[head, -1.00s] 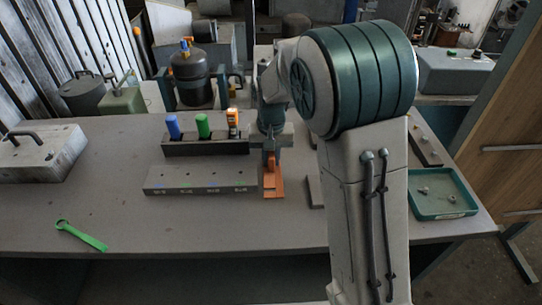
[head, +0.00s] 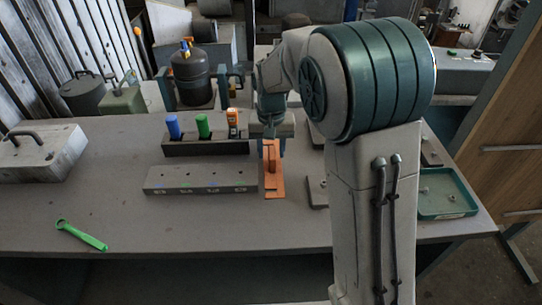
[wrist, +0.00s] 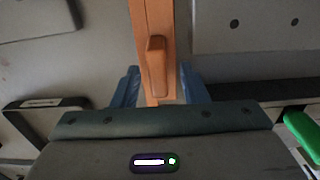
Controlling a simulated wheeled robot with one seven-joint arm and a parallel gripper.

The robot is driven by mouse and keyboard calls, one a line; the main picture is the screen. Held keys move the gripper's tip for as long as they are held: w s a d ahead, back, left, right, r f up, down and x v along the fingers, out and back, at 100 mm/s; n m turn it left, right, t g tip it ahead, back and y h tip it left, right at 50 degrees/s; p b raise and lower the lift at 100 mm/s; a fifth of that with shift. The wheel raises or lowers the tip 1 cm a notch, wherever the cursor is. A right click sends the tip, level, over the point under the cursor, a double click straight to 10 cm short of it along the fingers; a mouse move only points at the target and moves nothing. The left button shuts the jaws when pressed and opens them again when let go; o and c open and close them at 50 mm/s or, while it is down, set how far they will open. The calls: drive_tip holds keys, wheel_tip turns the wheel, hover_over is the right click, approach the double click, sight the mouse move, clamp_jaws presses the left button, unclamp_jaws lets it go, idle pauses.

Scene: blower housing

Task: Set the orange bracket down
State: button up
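The orange bracket (head: 274,185) lies with its base flat on the grey table and its raised rib upward, just right of the long grey block with holes (head: 200,179). In the wrist view the bracket (wrist: 155,60) runs up from between my blue fingertips. My gripper (head: 270,137) is at the far end of the bracket, towards the tool rack. In the wrist view my gripper (wrist: 162,88) is open, its fingers apart on either side of the bracket, with a gap visible at the right finger.
A rack (head: 206,147) with blue, green and orange-handled tools stands behind the block. A small grey plate (head: 317,192) lies right of the bracket, partly behind my arm. A green tray (head: 446,206) is at the right, a green wrench (head: 80,235) at the front left. The front middle is clear.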

sight(272, 153)
wheel_tip(272, 153, up, 9)
drive_tip(key=shift+f, duration=0.15)
drive_tip(key=s+d+f+t, duration=0.1)
drive_tip(key=s+d, duration=0.5)
drive_tip(key=s, duration=0.5)
drive_tip(key=s+d+t, duration=0.1)
drive_tip(key=s+d, duration=0.5)
drive_tip(key=s, duration=0.4)
drive_tip(key=shift+s+f+t, duration=0.35)
drive_tip(key=shift+f+t, duration=0.05)
